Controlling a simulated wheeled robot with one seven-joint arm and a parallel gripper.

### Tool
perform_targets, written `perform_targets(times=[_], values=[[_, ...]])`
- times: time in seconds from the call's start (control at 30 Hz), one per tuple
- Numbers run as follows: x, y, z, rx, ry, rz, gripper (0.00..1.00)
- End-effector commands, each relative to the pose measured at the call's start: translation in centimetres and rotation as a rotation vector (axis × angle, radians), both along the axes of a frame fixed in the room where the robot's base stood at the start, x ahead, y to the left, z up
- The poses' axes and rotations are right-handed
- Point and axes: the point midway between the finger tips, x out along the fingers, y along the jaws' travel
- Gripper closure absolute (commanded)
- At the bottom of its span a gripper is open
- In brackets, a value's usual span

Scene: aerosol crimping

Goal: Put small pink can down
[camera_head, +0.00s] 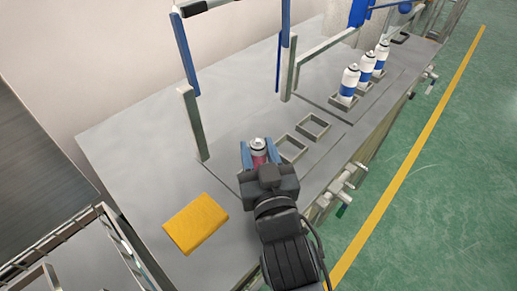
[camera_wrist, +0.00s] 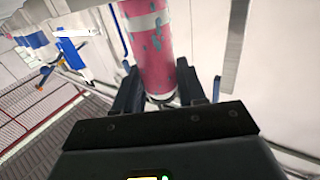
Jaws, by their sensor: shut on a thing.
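The small pink can (camera_head: 259,158) with a white top is between the blue-tipped fingers of my gripper (camera_head: 260,154) in the head view. My gripper is shut on it, near the empty square holders on the grey bench (camera_head: 130,150). In the wrist view the pink can (camera_wrist: 150,50) has a pale band and bluish marks and sits between the dark fingers (camera_wrist: 158,92). The head view does not show clearly whether the can touches the bench, since my gripper hides its lower part.
Two empty square holders (camera_head: 313,126) (camera_head: 290,148) lie right of the can. Several white-and-blue cans (camera_head: 348,84) stand in holders farther back. A yellow block (camera_head: 195,223) lies front left. A grey post (camera_head: 194,124) stands behind the can.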

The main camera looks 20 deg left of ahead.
Motion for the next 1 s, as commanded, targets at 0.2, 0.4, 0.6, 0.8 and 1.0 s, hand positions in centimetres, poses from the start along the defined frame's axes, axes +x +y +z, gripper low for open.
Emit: perform_targets(times=[0.2, 0.4, 0.6, 0.8, 1.0], values=[[0.0, 0.0, -0.1, 0.001, -0.001, 0.000, 0.91], [0.0, 0.0, -0.7, 0.001, -0.001, -0.001, 0.91], [0.0, -0.1, -1.4, -0.001, 0.002, -0.001, 0.91], [0.0, -0.1, -1.7, -0.006, 0.007, -0.001, 0.51], [0.0, -0.1, -1.9, -0.007, 0.008, -0.002, 0.34]])
